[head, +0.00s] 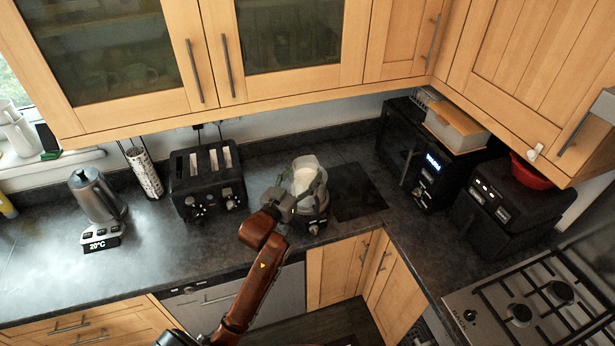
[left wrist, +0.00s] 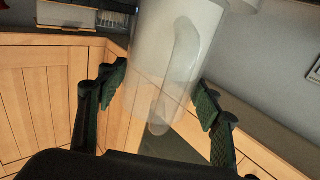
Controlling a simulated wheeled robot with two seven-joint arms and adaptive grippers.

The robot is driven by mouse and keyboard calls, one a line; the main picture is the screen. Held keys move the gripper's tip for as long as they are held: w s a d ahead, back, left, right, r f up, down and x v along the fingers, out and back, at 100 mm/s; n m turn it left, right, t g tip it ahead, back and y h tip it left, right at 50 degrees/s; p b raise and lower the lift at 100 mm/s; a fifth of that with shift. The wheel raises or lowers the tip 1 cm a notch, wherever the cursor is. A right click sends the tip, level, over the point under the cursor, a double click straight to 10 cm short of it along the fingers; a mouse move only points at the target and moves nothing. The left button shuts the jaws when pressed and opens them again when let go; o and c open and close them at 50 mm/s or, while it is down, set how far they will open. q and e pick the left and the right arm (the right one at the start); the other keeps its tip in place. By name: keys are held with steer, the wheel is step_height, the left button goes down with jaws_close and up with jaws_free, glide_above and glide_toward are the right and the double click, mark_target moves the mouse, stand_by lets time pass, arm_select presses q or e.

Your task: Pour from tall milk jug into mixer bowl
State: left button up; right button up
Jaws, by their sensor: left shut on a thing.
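The tall milk jug (head: 306,172) is whitish and partly see-through. In the head view it is above the counter, between the toaster and the black oven. My left gripper (head: 297,195) is shut on it from the front. The left wrist view shows the jug (left wrist: 172,60) between the two finger pads, with its handle showing through the wall. A dark and grey mixer (head: 314,226) stands on the counter just below the jug. The jug and gripper cover most of it, so I cannot make out its bowl clearly. I see no stream of milk.
A black toaster (head: 207,180) stands to the left, and a kettle (head: 97,195) farther left. A black oven (head: 412,150) and another black appliance (head: 510,205) stand to the right. Wall cabinets (head: 290,100) hang above. The counter (head: 170,250) is clear at front left.

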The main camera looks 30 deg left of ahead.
arm_select(q)
steer(key=s+a+m+h, duration=0.2)
steer(key=s+a, duration=0.3)
steer(key=a, duration=0.5)
step_height(320, 180, down, 11)
steer(key=m+g+h, duration=0.1)
steer(key=m+h, duration=0.1)
steer(key=h, duration=0.3)
steer(key=shift+w+r+m, duration=0.2)
steer(key=shift+w+m, duration=0.1)
steer(key=shift+m, duration=0.1)
steer(key=shift+d, duration=0.15)
steer(key=w+d+r+g+y, duration=0.2)
steer(key=w+r+g, duration=0.3)
steer(key=r+g, duration=0.3)
steer(key=shift+w+r+y, duration=0.35)
steer(key=shift+r+y, duration=0.15)
steer(key=shift+r, duration=0.1)
stand_by(0.3)
